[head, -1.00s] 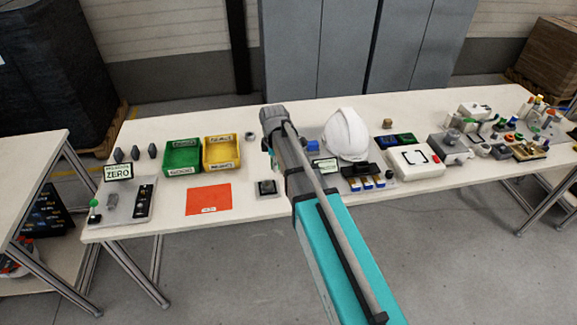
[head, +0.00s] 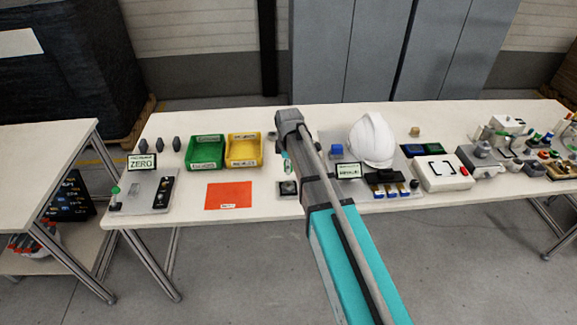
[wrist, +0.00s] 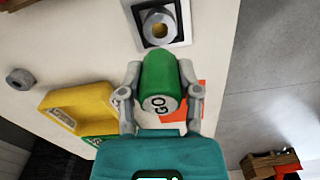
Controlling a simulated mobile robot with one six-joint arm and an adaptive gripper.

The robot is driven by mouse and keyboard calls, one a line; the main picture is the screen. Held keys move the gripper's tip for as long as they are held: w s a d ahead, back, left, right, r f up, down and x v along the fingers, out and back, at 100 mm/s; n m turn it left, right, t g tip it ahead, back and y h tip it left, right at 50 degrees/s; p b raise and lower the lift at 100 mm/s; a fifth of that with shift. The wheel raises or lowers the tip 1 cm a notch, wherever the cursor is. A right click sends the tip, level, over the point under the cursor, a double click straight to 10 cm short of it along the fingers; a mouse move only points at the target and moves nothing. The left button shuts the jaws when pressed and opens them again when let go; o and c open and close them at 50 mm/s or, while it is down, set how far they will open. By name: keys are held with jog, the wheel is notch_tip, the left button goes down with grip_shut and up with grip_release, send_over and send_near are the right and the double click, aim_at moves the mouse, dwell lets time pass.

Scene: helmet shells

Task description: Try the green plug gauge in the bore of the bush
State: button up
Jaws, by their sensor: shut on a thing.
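The green plug gauge (wrist: 158,80) is between the fingers of my gripper (wrist: 160,70) in the wrist view, with "GO" on its near end face. My gripper is shut on it. The grey bush (wrist: 158,27) with its bore sits on a black-and-white square base just beyond the gauge. The gauge's far end is hidden, and the gap to the bush cannot be judged exactly. In the head view the bush (head: 289,187) is on the table by my arm, which hides most of the gripper.
An orange sheet (head: 229,196), a green bin (head: 206,166) and a yellow bin (head: 243,165) lie left of the bush. A sign (head: 347,171) and a white helmet shell (head: 371,140) stand to the right. A grey ring (wrist: 19,79) lies on the table.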

jog(key=shift+f+b, duration=2.15)
jog(key=shift+f, duration=0.15)
jog(key=shift+f+b, duration=1.05)
dwell(1.7)
jog(key=shift+r+p, duration=0.3)
jog(key=shift+p, duration=0.05)
dwell(0.8)
jog(key=shift+r+p, duration=2.45)
jog(key=shift+r, duration=0.15)
